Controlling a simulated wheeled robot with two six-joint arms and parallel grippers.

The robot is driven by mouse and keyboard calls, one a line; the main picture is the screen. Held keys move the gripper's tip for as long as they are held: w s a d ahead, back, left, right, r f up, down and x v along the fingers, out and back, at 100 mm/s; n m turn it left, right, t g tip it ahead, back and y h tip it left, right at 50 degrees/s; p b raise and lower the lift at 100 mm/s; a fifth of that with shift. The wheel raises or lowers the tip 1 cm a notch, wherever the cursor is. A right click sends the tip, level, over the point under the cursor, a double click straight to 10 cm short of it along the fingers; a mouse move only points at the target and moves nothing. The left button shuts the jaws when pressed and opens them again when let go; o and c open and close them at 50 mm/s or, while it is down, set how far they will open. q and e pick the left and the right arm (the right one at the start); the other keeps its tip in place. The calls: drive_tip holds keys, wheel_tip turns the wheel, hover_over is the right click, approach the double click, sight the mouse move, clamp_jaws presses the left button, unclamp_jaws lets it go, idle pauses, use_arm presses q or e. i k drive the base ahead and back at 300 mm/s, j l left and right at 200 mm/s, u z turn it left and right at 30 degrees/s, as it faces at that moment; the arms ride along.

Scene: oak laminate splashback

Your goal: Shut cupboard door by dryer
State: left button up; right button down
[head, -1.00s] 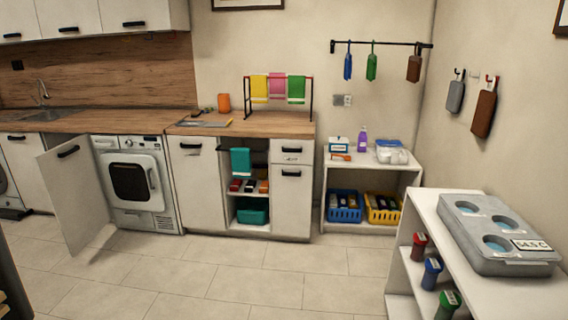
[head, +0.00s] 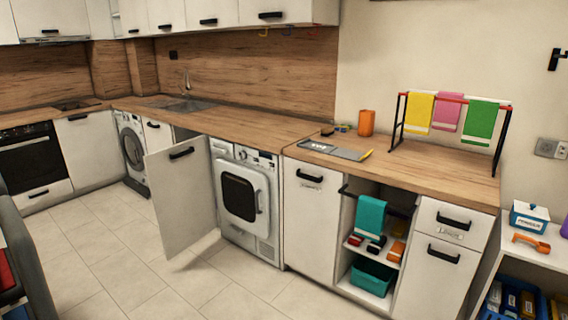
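The cupboard door (head: 182,198) stands open in the head view, swung out from the counter front just left of the dryer (head: 245,202). It is a white panel with a black bar handle (head: 181,153) near its top. A narrow part of the cupboard opening shows above and behind the door; most of its inside is hidden by the door. The dryer is white with a dark square window, and its own door looks closed. Neither of my grippers is in view.
Open tiled floor (head: 120,262) lies in front of the door. A washing machine (head: 132,152) and an oven (head: 32,158) stand further left. Right of the dryer are a closed cabinet (head: 309,215) and open shelves with a teal towel (head: 370,217). A dark object fills the lower left edge.

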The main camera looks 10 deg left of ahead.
sight(180, 178)
drive_tip(key=i+j+u, duration=0.35)
drive_tip(key=i, duration=0.2)
drive_tip(key=i+u, duration=0.35)
drive_tip(key=i, duration=0.25)
drive_tip(key=i+l+u, duration=0.1)
drive_tip(key=i+u, duration=0.3)
drive_tip(key=i, duration=0.2)
